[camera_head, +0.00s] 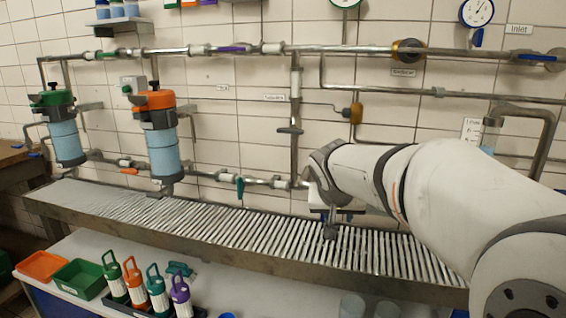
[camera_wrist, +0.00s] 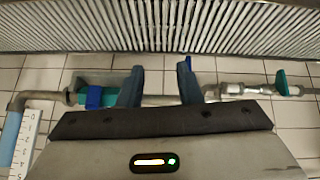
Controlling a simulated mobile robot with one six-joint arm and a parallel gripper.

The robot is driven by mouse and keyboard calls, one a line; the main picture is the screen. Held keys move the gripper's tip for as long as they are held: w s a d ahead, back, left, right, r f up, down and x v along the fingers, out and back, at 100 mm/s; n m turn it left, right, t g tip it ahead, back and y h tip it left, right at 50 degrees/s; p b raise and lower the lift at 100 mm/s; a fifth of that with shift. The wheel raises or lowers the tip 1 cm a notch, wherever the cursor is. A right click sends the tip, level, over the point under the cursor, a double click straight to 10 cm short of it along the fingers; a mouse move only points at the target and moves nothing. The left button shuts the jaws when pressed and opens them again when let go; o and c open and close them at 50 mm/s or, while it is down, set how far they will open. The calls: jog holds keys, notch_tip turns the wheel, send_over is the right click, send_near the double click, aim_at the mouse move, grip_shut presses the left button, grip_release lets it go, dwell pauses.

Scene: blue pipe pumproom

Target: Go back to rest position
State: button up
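My gripper (camera_wrist: 158,78) shows in the wrist view with two blue-grey fingers spread apart. Nothing is held between them; a grey pipe runs across behind. In the head view my white arm reaches in from the right. Its wrist is bent in front of the lower pipe, above the grating, and the fingers are hard to make out there. A teal and blue fitting (camera_wrist: 95,97) sits on the pipe left of the fingers in the wrist view. I cannot tell whether the fingers touch the pipe.
A slatted grating (camera_head: 235,231) runs below the wall pipes. Two blue filter housings (camera_head: 67,143) (camera_head: 163,151) hang at left. Coloured bottles (camera_head: 157,291), an orange tray (camera_head: 41,265) and a green tray (camera_head: 79,278) are in front. A gauge (camera_head: 477,12) is at upper right.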

jog(key=s+r+n+g+y+p, duration=0.1)
jog(key=s+r+g+p, duration=0.1)
jog(key=s+p, duration=0.5)
jog(key=s+r+n+g+y+p, duration=0.1)
jog(key=s+p, duration=0.7)
jog(key=s, duration=0.9)
notch_tip(320, 180, up, 3)
jog(key=shift+s+d+f+n+g+y, duration=0.1)
jog(key=shift+s+d+n+g+y, duration=0.2)
jog(key=shift+g, duration=0.2)
dwell(4.9)
